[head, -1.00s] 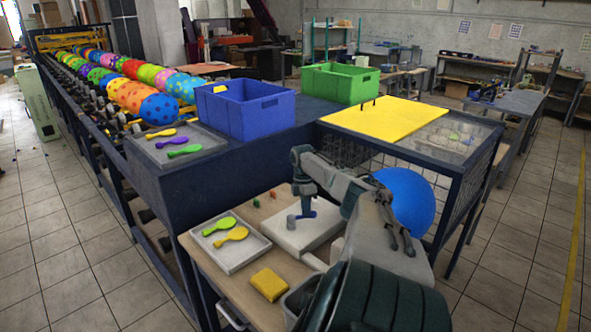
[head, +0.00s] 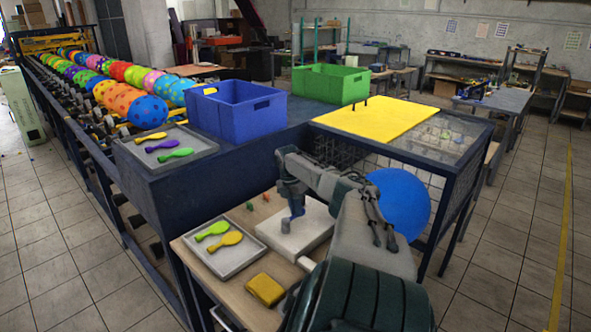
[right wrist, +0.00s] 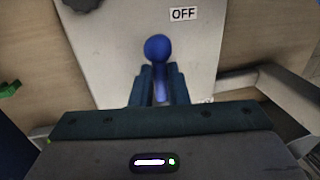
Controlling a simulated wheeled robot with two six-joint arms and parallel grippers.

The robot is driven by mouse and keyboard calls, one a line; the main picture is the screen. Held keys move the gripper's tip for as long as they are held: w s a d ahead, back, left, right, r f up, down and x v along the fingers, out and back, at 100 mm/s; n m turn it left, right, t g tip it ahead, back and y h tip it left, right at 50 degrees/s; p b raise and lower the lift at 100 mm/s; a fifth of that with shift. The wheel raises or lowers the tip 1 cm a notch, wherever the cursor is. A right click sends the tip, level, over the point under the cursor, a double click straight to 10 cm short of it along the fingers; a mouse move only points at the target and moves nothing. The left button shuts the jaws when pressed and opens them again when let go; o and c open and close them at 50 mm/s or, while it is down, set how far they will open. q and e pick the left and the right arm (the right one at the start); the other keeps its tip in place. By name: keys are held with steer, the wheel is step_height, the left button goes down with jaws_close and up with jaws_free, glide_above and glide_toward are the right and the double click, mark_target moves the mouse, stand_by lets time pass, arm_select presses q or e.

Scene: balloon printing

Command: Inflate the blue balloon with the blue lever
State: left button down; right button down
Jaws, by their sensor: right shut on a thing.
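My right gripper (head: 294,208) is over the white box (head: 312,240) on the front wooden table. In the right wrist view it (right wrist: 158,88) is shut on the blue lever (right wrist: 158,48), whose round knob sticks out past the fingers. An "OFF" label (right wrist: 183,14) is on the pale plate beyond the knob. A large, round, inflated blue balloon (head: 402,203) is partly hidden behind my right arm. My left gripper is not in view.
A grey tray (head: 229,271) with green and yellow balloons and a yellow block (head: 265,289) are on the front table. Blue (head: 240,112) and green (head: 330,84) crates and a yellow panel (head: 378,117) are behind. Patterned balloons (head: 147,108) line a rack at left.

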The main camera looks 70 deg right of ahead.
steer(key=c, duration=1.4)
jaws_free()
steer(key=shift+f, duration=0.1)
step_height(320, 180, up, 11)
steer(key=w+d+b, duration=0.1)
steer(key=w+b, duration=0.1)
steer(key=b, duration=0.1)
steer(key=shift+f+b, duration=0.2)
steer(key=shift+b, duration=0.15)
steer(key=shift+f, duration=0.1)
